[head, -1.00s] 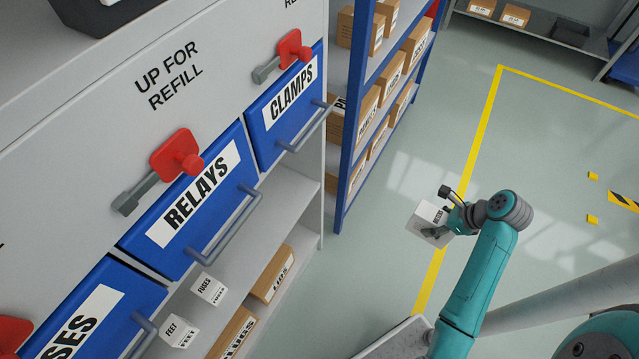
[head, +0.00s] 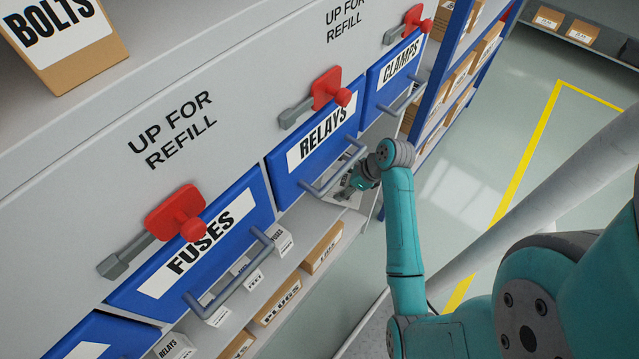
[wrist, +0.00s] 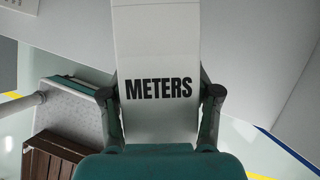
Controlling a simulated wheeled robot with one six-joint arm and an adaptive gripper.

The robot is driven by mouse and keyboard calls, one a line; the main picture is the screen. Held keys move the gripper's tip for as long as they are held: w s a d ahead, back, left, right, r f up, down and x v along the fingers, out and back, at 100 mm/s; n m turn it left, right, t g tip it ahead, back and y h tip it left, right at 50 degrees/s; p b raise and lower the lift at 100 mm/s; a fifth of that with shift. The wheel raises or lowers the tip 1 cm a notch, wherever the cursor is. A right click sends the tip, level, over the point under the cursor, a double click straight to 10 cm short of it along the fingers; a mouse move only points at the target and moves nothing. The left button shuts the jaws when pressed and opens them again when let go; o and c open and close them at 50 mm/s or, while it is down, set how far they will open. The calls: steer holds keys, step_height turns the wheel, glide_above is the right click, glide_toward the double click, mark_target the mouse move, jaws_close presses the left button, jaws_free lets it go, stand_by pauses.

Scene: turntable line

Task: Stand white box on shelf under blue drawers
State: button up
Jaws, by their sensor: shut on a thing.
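The white box (wrist: 157,45), printed METERS, fills the middle of the wrist view between the two dark fingers. My gripper (head: 352,186) is shut on it. In the head view the gripper and box are at the shelf opening below the RELAYS drawer, and the box is largely hidden by the gripper and drawer handle. The blue drawers FUSES (head: 205,240), RELAYS (head: 318,145) and CLAMPS (head: 396,68) are closed above the shelf (head: 312,216). I cannot tell whether the box touches the shelf.
On the shelf stand white boxes, one marked FUSES (head: 282,240) and one RELAYS (head: 172,346). Drawer handles (head: 334,168) jut out above. The shelf right of the white boxes looks clear.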

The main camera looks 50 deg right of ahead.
steer(key=w, duration=0.1)
steer(key=w+a, duration=0.1)
steer(key=w, duration=0.1)
steer(key=shift+w+a, duration=0.3)
steer(key=shift+w, duration=0.05)
steer(key=shift+w+a, duration=0.25)
steer(key=shift+w, duration=0.35)
steer(key=shift+w+a, duration=0.25)
steer(key=shift+w, duration=0.35)
steer(key=shift+w+f, duration=0.2)
steer(key=shift+f, duration=0.55)
steer(key=o, duration=1.6)
